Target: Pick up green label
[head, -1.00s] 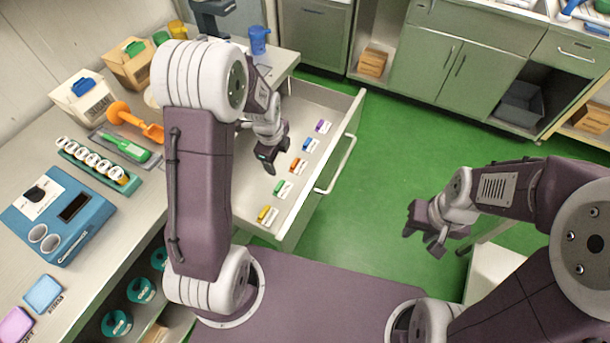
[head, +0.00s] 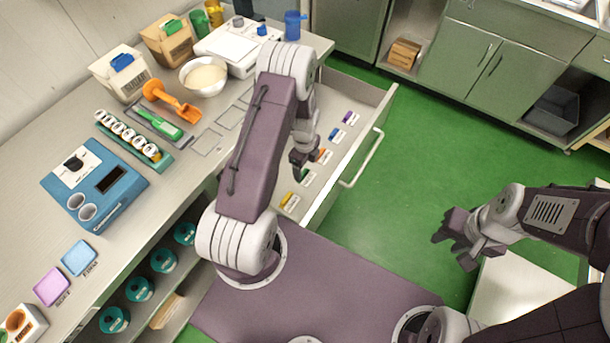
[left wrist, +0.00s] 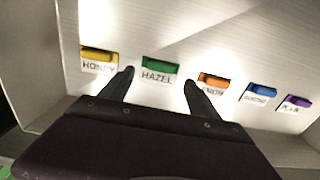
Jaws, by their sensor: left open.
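The green label (left wrist: 160,69), marked HAZEL, lies in the open drawer. It also shows in the head view (head: 307,177), partly hidden by my left gripper. My left gripper (left wrist: 158,77) is open and empty above the drawer floor. In the left wrist view its fingertips point at the green label, one near each side of the label's lower edge. I cannot tell how high they are above it. My right gripper (head: 454,247) is open and empty, over the floor at the right.
In the same row lie a yellow label (left wrist: 98,58), an orange label (left wrist: 213,84), a blue label (left wrist: 261,91) and a purple label (left wrist: 297,103). The drawer's front wall and handle (head: 362,158) stand to the right. The counter on the left holds a blue device (head: 95,185) and a bowl (head: 203,76).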

